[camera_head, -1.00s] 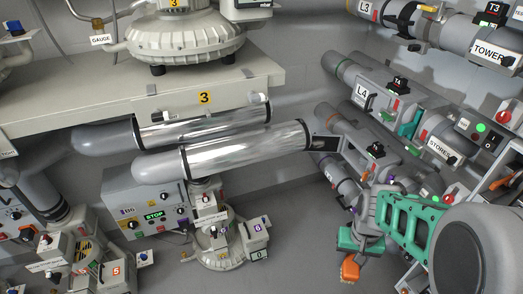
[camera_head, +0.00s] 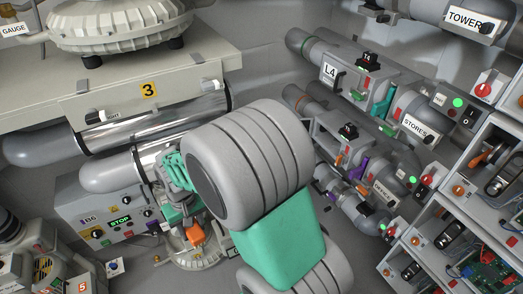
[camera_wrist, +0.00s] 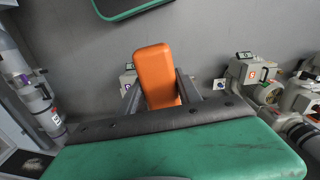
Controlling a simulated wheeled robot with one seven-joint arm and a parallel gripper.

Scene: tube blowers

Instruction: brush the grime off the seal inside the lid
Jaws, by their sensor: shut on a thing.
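My gripper (camera_wrist: 160,88) is shut on an orange block-shaped thing (camera_wrist: 154,72), which looks like the handle of the brush; no bristles show. In the head view the orange thing (camera_head: 194,235) hangs below my gripper (camera_head: 184,217), in front of the floor machine (camera_head: 198,256) by the B6 control box (camera_head: 78,219). My own arm hides much of that machine. I cannot pick out the lid, its seal or any grime in either view.
A bench (camera_head: 205,66) marked 3 carries a large pale blower (camera_head: 118,22). Silver pipes (camera_head: 120,135) run below its front edge. Pipes with valves, labelled L4 (camera_head: 329,72) and STORES (camera_head: 416,127), and open shelves (camera_head: 441,213) stand at the right. Some floor is clear.

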